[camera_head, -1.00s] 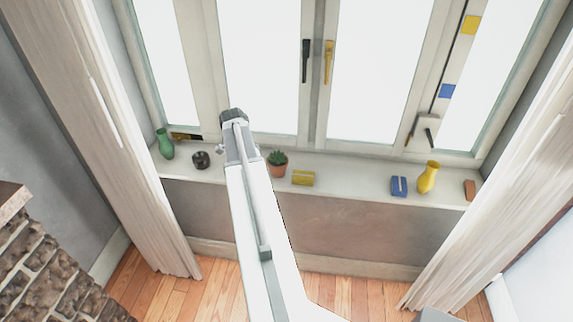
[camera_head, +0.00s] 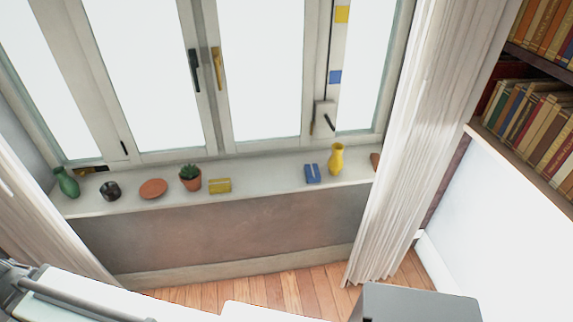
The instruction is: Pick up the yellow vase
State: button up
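The yellow vase (camera_head: 337,160) stands upright on the right part of the window sill (camera_head: 260,172), close to the window frame. It is fully visible, with a narrow neck and a rounded body. A blue box-like object (camera_head: 312,174) sits just to its left. My arm lies across the bottom left of the view, well away from the vase. The gripper's fingers are beyond the left edge of the picture, so they do not show.
Left along the sill are a yellow box (camera_head: 220,186), a potted succulent (camera_head: 190,178), a terracotta disc (camera_head: 153,189), a dark round pot (camera_head: 110,191) and a green vase (camera_head: 67,182). A curtain (camera_head: 420,130) hangs right of the yellow vase; a bookshelf (camera_head: 535,130) stands beyond.

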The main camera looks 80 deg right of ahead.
aim_at(335, 163)
jog(key=z, duration=4.2)
jog(key=k, duration=1.2)
jog(key=u, duration=0.75)
jog(key=i, duration=1)
jog(key=u, duration=0.05)
